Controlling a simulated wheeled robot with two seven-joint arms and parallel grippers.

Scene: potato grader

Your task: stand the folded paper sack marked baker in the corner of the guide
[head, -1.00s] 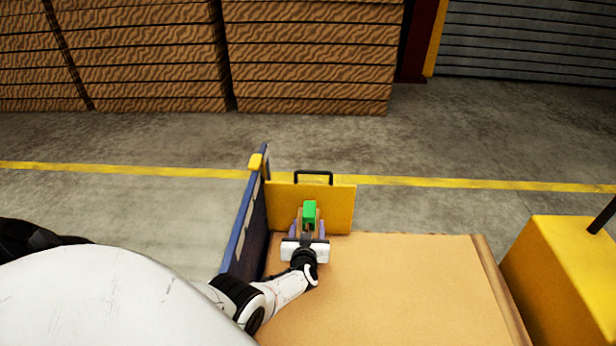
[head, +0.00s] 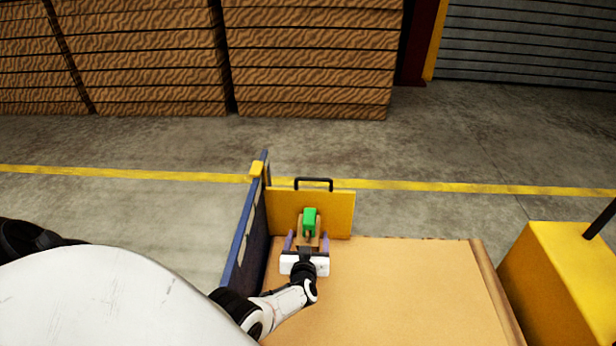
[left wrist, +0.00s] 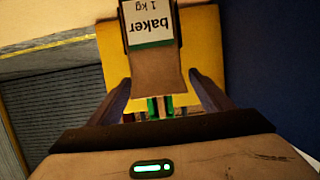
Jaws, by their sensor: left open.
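The brown paper sack (head: 309,231) has a green top in the head view. In the left wrist view the sack (left wrist: 157,75) shows a label reading "baker 1 kg", upside down in the picture. It appears upright on the table, in front of the guide's yellow plate (head: 340,212) and apart from its blue wall (head: 244,232). I cannot tell whether it touches the plate. My left gripper (head: 307,241) is open at the near side of the sack, a finger to either side, clear of it in the wrist view. My right gripper is not in view.
The tan tabletop (head: 400,285) is clear to the right, with a raised edge strip (head: 496,285). A yellow box-shaped unit (head: 562,270) stands beyond it. The yellow plate carries a black handle (head: 314,180). Stacked wooden crates (head: 310,60) stand far behind.

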